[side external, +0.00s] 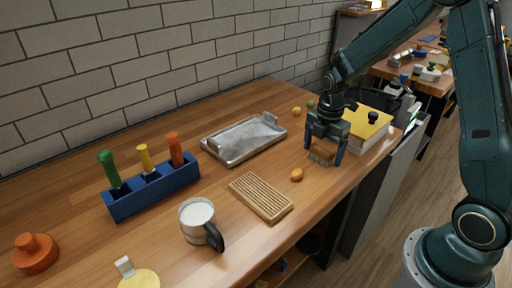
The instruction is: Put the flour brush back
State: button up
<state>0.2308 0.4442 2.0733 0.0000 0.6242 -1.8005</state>
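The flour brush (322,157), with a brown body and pale bristles, is at the right part of the wooden table. My gripper (325,150) points down over it, with one finger on each side of the brush. The fingers are spread about as wide as the brush. I cannot tell whether they press on it, or whether the brush rests on the table or is just above it. Which place the brush belongs to is not clear from this view.
A blue holder (152,192) with green, yellow and orange handled tools stands at left. A metal tray (243,139), ribbed wooden board (260,196), white-filled mug (198,215) and small orange item (296,175) stand around the middle. A yellow-topped box (367,122) is just right of my gripper.

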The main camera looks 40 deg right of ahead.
aim_at(324, 148)
jog(key=shift+r, duration=0.1)
notch_tip(324, 148, up, 12)
dwell(1.0)
jog(key=shift+r, duration=0.15)
dwell(0.3)
jog(key=s+a+r+m+t, duration=0.2)
jog(key=s+a+m, duration=0.1)
jog(key=s+m, duration=0.3)
jog(key=s+a+r+m+t, duration=0.1)
jog(key=s+a+r+m, duration=0.2)
jog(key=s+m, duration=0.3)
jog(key=s+a+r+m+t, duration=0.2)
jog(key=s+a+m, duration=0.1)
jog(key=s+m, duration=0.3)
jog(key=shift+s+r+t, duration=0.3)
jog(key=shift+s+r, duration=0.1)
jog(key=shift+s, duration=0.7)
